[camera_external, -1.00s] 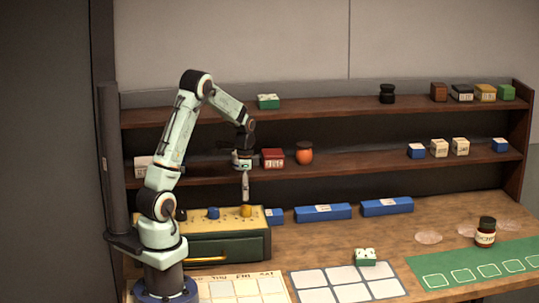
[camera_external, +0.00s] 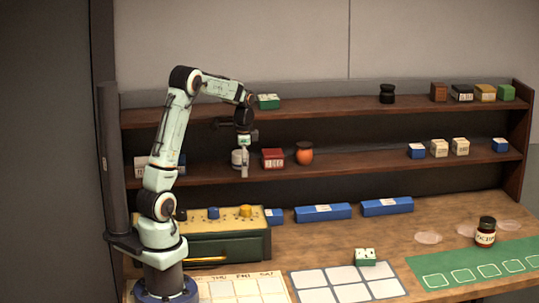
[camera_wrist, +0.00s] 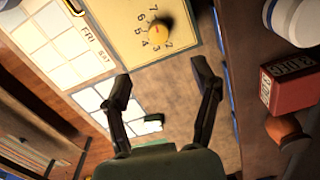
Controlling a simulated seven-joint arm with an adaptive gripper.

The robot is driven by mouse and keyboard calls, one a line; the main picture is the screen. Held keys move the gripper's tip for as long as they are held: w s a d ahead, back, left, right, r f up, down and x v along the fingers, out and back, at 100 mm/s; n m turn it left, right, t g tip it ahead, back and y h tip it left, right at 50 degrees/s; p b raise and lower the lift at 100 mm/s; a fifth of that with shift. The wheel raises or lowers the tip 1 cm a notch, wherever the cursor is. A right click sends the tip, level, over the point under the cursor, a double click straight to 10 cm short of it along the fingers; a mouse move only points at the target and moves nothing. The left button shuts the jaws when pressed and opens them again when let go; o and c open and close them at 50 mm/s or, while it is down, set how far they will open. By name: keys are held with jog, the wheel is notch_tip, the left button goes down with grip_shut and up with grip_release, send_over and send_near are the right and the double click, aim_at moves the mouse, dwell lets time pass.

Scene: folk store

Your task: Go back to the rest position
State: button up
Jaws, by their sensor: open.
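My gripper (camera_external: 242,168) hangs fingers-down in front of the lower shelf, just left of the red box (camera_external: 273,158), above the green drawer unit. In the wrist view the two dark fingers of my gripper (camera_wrist: 164,88) are spread apart with nothing between them. Below them lie the table and the white grid sheet (camera_wrist: 90,100). The yellow top of the drawer unit with a numbered knob (camera_wrist: 158,30) is ahead of the fingers. My arm is folded, with its elbow raised high.
The lower shelf (camera_external: 350,160) holds the red box and an orange jar (camera_external: 304,153) close to my gripper. Blue boxes (camera_external: 322,212) line the table's back. A green-and-white block (camera_external: 365,257) and a dark jar (camera_external: 485,231) stand farther right.

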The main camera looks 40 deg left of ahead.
jog(key=s+r+n+t, duration=0.2)
jog(key=s+r, duration=0.6)
jog(key=s, duration=0.2)
jog(key=s+f+n+g, duration=0.1)
jog(key=s+f+n, duration=0.2)
jog(key=s+n, duration=0.2)
jog(key=s+f+n+g, duration=0.1)
jog(key=s+f+n, duration=0.2)
jog(key=s, duration=0.6)
jog(key=shift+s+d+n+y, duration=0.15)
jog(key=shift+n+y, duration=0.25)
jog(key=shift+n, duration=0.6)
